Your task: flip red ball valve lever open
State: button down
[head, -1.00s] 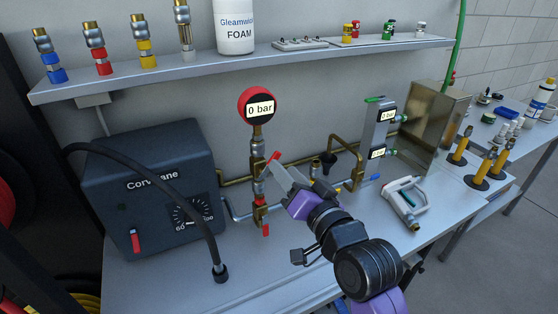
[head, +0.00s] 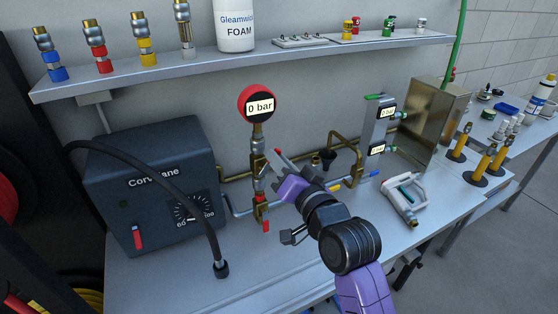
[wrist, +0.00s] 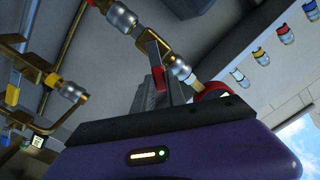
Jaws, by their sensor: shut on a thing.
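The red lever (head: 279,152) belongs to the upper ball valve (head: 258,166) on the brass pipe, below the round red gauge (head: 258,104) that reads 0 bar. My gripper (head: 284,161) is shut on this lever, just right of the valve. In the wrist view the lever (wrist: 156,58) rises between the grey fingers (wrist: 153,88). The fingers hide part of it, so its exact angle is hard to tell. A second red lever (head: 266,226) hangs down at the lower valve (head: 261,207).
A dark box with a dial (head: 155,185) and a black hose (head: 190,185) stand left. Brass pipes (head: 345,140) and a grey two-readout block (head: 380,125) lie behind and right of my gripper. A white handheld tool (head: 405,195) is on the bench right. The front bench is clear.

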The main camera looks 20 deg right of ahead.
jog(key=shift+r, duration=0.1)
jog(key=shift+s+a+r+n+b, duration=0.15)
jog(key=shift+a+n, duration=0.3)
jog(key=shift+n, duration=0.7)
jog(key=shift+a+r+n+b, duration=0.2)
jog(key=shift+a+n, duration=0.2)
jog(key=shift+n, duration=0.8)
jog(key=shift+s+a+r+n+b, duration=0.15)
jog(key=shift+a+n, duration=0.3)
jog(key=shift+n, duration=0.7)
jog(key=shift+w, duration=0.1)
jog(key=c, duration=1.4)
grip_release()
jog(key=shift+f, duration=0.1)
jog(key=shift+o, duration=0.2)
